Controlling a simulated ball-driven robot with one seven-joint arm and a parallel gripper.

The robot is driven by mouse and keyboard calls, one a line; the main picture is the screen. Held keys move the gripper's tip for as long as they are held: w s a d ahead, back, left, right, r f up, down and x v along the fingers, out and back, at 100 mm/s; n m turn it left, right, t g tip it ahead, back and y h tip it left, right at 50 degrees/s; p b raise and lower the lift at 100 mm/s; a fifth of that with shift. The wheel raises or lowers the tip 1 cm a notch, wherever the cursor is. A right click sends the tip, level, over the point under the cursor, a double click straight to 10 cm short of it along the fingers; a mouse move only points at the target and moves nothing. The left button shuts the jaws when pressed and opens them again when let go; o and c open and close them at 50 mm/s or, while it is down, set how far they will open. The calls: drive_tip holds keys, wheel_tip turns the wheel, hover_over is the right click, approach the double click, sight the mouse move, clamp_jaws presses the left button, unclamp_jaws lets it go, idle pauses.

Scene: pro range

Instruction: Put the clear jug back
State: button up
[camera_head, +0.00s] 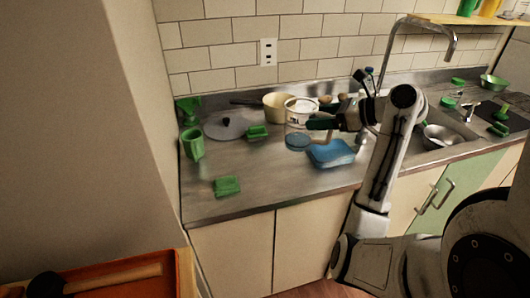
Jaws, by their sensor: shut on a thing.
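The clear jug (298,141) is in the middle of the head view, see-through with a bluish round base and a handle on its right. It overlaps a white-rimmed container behind it, so its upper edge is hard to make out. My gripper (322,124) reaches in from the right, and its dark fingers are shut on the jug at its handle side. The jug looks upright. I cannot tell whether its base touches the counter.
A blue tray-like thing (331,153) lies just right of the jug. Behind are a cream pan (277,107) and a grey lid (226,127). Green items include a cup (193,143) and block (227,187).

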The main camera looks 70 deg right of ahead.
sight(285, 135)
drive_tip(key=x, duration=0.2)
drive_tip(key=a+x, duration=0.1)
drive_tip(key=x, duration=0.5)
drive_tip(key=shift+w+a+f, duration=0.15)
drive_tip(key=shift+f, duration=0.05)
drive_tip(key=w+f, duration=0.1)
drive_tip(key=f, duration=0.1)
drive_tip(key=w+f, duration=0.1)
drive_tip(key=w, duration=0.1)
drive_tip(key=shift+f, duration=0.4)
drive_tip(key=shift+w+a+f, duration=0.1)
drive_tip(key=shift+w+f, duration=0.4)
drive_tip(key=shift+f, duration=0.2)
drive_tip(key=shift+w+f, duration=0.2)
drive_tip(key=shift+f, duration=1.55)
drive_tip(key=o, duration=1.7)
drive_tip(key=shift+c, duration=0.2)
